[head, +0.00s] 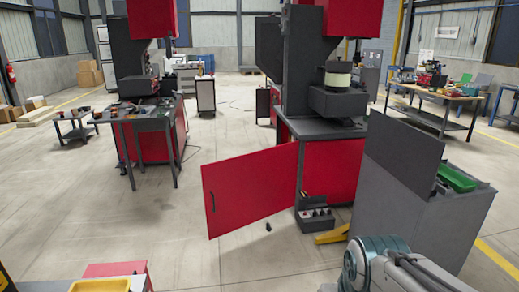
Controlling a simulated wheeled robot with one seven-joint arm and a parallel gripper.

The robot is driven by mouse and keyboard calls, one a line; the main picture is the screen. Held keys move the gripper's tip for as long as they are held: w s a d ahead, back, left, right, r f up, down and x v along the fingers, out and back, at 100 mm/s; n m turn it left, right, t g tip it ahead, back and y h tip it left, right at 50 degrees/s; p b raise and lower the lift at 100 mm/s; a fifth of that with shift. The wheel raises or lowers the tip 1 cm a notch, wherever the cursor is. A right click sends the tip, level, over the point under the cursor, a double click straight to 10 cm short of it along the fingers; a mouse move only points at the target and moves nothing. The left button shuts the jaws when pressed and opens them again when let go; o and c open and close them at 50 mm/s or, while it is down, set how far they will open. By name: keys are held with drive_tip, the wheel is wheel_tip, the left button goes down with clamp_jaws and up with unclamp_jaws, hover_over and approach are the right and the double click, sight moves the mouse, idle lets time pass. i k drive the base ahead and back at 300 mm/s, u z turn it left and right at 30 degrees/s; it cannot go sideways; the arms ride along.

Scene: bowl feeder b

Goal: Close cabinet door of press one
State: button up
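A red cabinet door (250,188) with a dark handle at its far left edge stands wide open, swung out to the left from the base of the nearer press (330,165). Its hinge side is by the front left corner of the red cabinet. I see no label that tells which press is press one. Part of my arm shows at the bottom right, to the right of the door and apart from it. My gripper's fingers are not in view.
A grey control box (315,220) stands on the floor by the hinge side, near a yellow foot piece (332,236). A small dark object (268,227) lies below the door. A grey cabinet (420,205) stands at the right. The floor left of the door is clear.

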sight(240, 191)
drive_tip(key=i, duration=1.2)
drive_tip(key=u, duration=1.2)
drive_tip(key=i, duration=2.15)
drive_tip(key=z, duration=0.85)
